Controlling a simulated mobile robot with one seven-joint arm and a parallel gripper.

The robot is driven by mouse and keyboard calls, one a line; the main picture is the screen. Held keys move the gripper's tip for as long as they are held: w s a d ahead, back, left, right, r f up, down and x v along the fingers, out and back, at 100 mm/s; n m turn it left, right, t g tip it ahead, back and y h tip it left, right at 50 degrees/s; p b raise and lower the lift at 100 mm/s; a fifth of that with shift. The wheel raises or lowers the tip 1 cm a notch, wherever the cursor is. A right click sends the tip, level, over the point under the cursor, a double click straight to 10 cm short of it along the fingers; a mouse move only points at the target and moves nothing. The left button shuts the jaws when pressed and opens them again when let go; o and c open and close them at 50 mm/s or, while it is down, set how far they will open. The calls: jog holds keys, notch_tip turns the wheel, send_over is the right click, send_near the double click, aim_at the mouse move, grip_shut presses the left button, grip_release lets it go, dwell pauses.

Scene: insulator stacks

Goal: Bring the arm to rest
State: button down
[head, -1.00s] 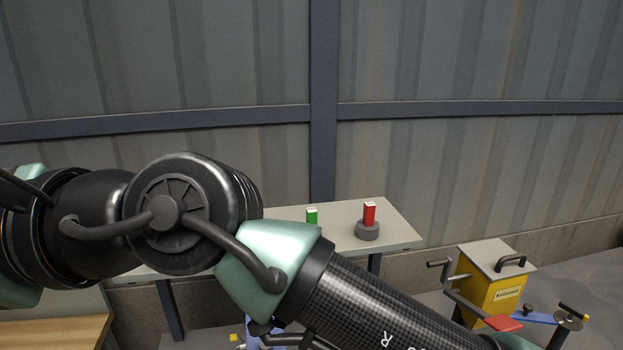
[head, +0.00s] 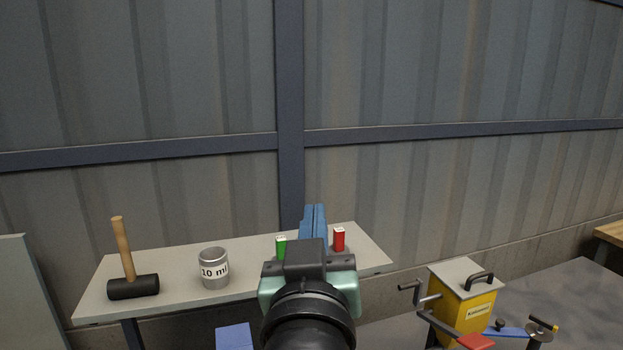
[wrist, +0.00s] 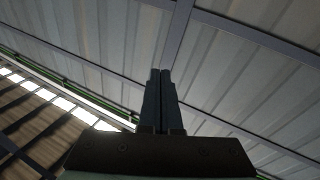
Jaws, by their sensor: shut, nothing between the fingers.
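My gripper (head: 315,210) is in the middle of the head view, with its blue fingers pointing up and away toward the wall. The fingers lie together with nothing between them. In the wrist view my gripper (wrist: 160,75) is also shut, pointing toward the corrugated wall and roof. My wrist and gripper body hide part of the bench behind them.
A yellow box with a handle (head: 463,305) stands right. A blue block (head: 234,337) is low in front. Open air lies above the bench.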

notch_tip(320, 180, down, 7)
jog(key=m+g, duration=0.2)
jog(key=s+r+t, duration=0.5)
jog(key=s+r, duration=0.1)
jog(key=r, duration=0.6)
jog(key=s+r+t, duration=0.4)
jog(key=s+r, duration=0.3)
jog(key=r, duration=0.6)
jog(key=shift+s+n+t+y+b, duration=0.3)
jog(key=shift+t, duration=0.1)
jog(key=shift+d, duration=0.1)
